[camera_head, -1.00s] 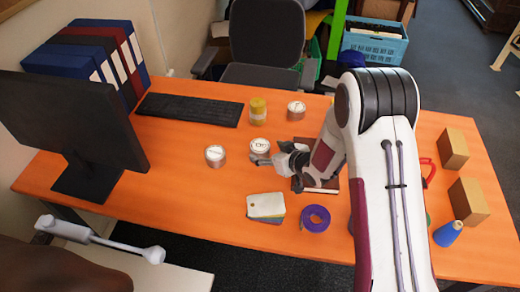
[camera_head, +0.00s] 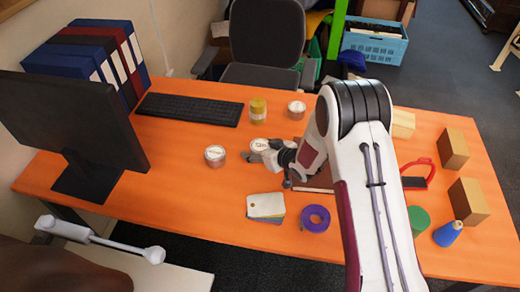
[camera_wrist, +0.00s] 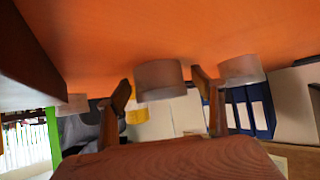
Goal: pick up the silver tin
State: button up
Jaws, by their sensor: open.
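Three silver tins with white lids stand on the orange table in the head view: one in the middle (camera_head: 259,145), one to its left (camera_head: 215,156), one farther back (camera_head: 297,109). I cannot tell them apart by colour. My gripper (camera_head: 259,156) is open and low, at the near right side of the middle tin and partly covering it. In the wrist view, which looks upside down, the middle tin (camera_wrist: 159,80) appears between the two open fingertips (camera_wrist: 161,78). Contact cannot be told. Another tin (camera_wrist: 241,69) shows just beyond the right finger.
A yellow jar (camera_head: 258,111) stands behind the middle tin. A keyboard (camera_head: 190,108) lies at the back left. A card stack (camera_head: 266,206) and purple tape roll (camera_head: 315,217) lie in front. A dark flat box (camera_head: 320,181) lies beneath my arm. Wooden blocks (camera_head: 453,148) stand at right.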

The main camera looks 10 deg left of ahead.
aim_at(260, 145)
dwell(0.4)
jog(key=c, duration=1.4)
jog(key=shift+o, duration=0.2)
jog(key=shift+r, duration=0.25)
jog(key=shift+r, duration=4.8)
